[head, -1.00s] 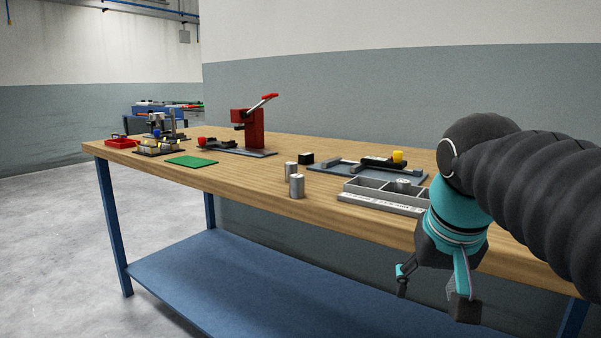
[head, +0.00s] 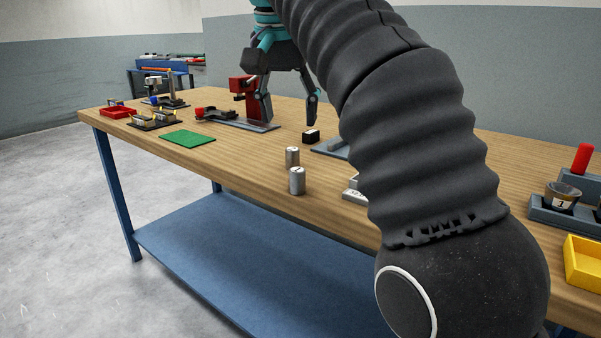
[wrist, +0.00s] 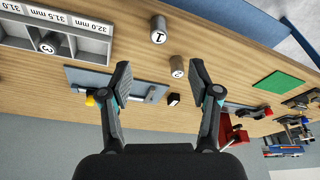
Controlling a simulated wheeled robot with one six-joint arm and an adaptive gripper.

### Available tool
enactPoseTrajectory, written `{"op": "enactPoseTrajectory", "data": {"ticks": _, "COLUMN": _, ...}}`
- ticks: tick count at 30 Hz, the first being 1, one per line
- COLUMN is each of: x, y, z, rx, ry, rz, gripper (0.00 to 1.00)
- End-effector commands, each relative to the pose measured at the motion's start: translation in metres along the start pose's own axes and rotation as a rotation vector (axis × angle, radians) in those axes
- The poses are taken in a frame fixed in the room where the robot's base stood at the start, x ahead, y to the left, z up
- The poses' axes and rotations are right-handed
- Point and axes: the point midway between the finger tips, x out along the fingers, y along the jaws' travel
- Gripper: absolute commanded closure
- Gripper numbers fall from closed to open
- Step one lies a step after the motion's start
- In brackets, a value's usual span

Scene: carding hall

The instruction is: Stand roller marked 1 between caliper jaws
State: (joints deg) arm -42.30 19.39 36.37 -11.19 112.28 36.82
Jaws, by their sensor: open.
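The roller marked 1 (wrist: 158,30) is a grey metal cylinder standing upright on the bench near its front edge. It also shows in the head view (head: 297,181). The roller marked 2 (wrist: 177,66) stands just behind it. The caliper's grey base plate (wrist: 154,94) is partly covered by a finger in the wrist view and by my arm in the head view (head: 333,146); its jaws are not clear. A yellow knob (wrist: 90,98) shows there. My gripper (head: 288,118) is open and empty, above the bench, farther back than the rollers.
A grey tray (wrist: 100,58) with millimetre labels holds a roller marked 3 (wrist: 48,43). A small black block (head: 311,136), a green mat (head: 188,138) and a red press (head: 243,88) stand around. A yellow bin (head: 583,265) is at right.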

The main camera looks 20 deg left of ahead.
Motion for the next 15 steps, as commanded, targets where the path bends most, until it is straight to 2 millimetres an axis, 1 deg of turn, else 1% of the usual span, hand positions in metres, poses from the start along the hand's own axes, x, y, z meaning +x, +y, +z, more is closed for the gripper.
{"op": "enactPoseTrajectory", "data": {"ticks": 8, "x": 0.023, "y": 0.0, "z": 0.001, "rx": -0.001, "ry": -0.001, "rz": 0.001, "gripper": 0.38}}
{"op": "enactPoseTrajectory", "data": {"ticks": 15, "x": 0.054, "y": 0.001, "z": 0.0, "rx": 0.002, "ry": -0.002, "rz": 0.001, "gripper": 0.38}}
